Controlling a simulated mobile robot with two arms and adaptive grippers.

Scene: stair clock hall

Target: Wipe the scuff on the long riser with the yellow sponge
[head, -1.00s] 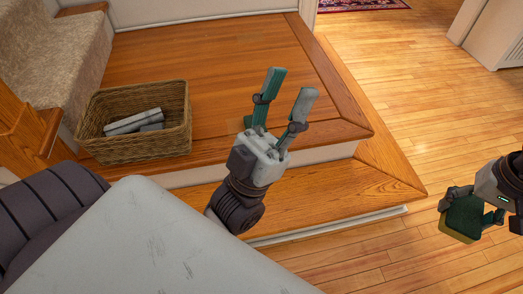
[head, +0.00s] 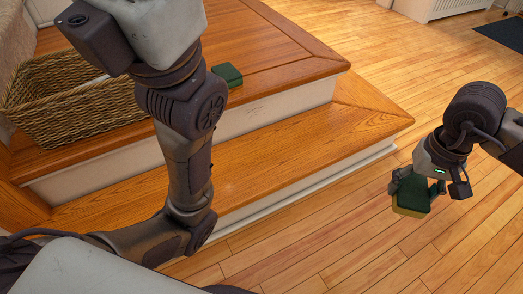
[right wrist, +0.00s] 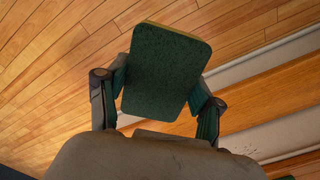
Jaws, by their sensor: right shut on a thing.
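My right gripper (head: 416,182) is shut on the yellow sponge (head: 409,196), which has a dark green top face and a yellow underside. The right wrist view shows the green face of this sponge (right wrist: 166,72) between the two fingers. The gripper holds it right of the steps, apart from them. A white upper riser (head: 275,114) and a longer-looking white lower riser (head: 292,190) show in the head view. My left gripper is out of the picture.
A dark green block (head: 228,75) sits on the upper step's edge beside my left arm. A wicker basket (head: 62,112) stands on that step at left. The wooden floor (head: 345,240) between the steps and my right gripper is clear.

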